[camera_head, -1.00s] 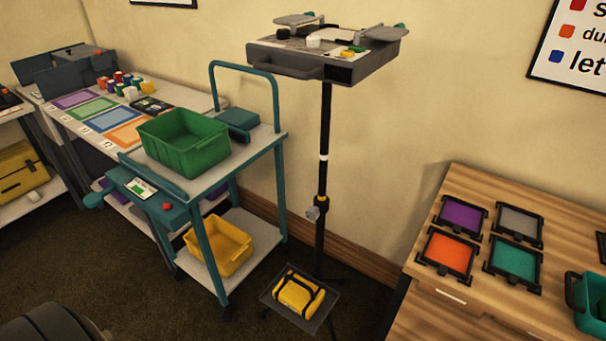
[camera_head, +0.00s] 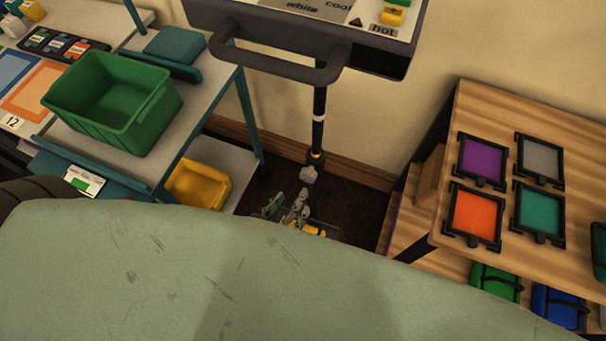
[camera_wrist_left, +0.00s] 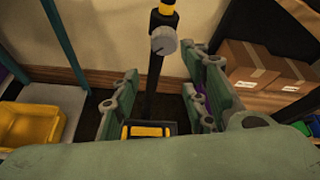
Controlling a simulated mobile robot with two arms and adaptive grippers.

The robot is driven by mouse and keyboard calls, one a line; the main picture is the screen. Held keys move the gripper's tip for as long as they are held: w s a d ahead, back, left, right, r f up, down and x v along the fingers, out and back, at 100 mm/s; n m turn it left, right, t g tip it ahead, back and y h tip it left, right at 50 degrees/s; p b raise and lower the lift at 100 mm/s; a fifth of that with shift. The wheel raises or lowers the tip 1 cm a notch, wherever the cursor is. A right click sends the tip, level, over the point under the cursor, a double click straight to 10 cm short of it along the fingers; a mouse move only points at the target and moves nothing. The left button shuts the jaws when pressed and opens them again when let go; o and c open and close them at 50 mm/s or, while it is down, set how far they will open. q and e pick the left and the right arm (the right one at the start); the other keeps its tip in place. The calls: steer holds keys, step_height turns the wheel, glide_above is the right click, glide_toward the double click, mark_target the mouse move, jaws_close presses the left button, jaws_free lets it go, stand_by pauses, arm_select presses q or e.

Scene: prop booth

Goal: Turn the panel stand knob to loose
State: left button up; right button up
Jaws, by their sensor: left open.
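The panel stand has a black pole (camera_head: 319,120) under a grey control panel (camera_head: 380,58) with a front handle. Its grey knob (camera_head: 309,174) sits low on the pole, below a yellow band. The left wrist view shows the knob (camera_wrist_left: 163,41) as a round grey disc on the pole, beyond the fingers. My left gripper (camera_head: 285,207) is just below the knob in the head view. It is open and empty, its fingers apart on either side of the pole's line in the wrist view (camera_wrist_left: 160,95). I cannot tell the knob's setting. My right gripper is not in view.
My green arm covers the lower head view. A cart with a green bin (camera_head: 112,105) and yellow bin (camera_head: 198,184) stands left. A wooden table (camera_head: 500,115) with coloured frames stands right. A yellow pouch (camera_wrist_left: 147,131) lies at the stand's base. Cardboard boxes (camera_wrist_left: 246,66) are right.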

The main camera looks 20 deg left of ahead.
mark_target(303, 177)
arm_select(q)
steer(key=shift+m, duration=0.5)
steer(key=w, duration=0.2)
steer(key=w+p, duration=0.1)
steer(key=w, duration=0.1)
steer(key=w+p, duration=0.1)
steer(key=w, duration=0.1)
steer(key=shift+w+d+f, duration=0.2)
steer(key=shift+w+d, duration=0.05)
steer(key=shift+w, duration=0.15)
steer(key=shift+w+f, duration=0.35)
steer(key=shift+w, duration=0.15)
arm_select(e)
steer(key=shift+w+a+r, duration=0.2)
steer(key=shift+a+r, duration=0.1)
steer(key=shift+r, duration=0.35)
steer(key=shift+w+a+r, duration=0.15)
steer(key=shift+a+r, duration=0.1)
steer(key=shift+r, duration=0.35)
arm_select(q)
steer(key=c, duration=1)
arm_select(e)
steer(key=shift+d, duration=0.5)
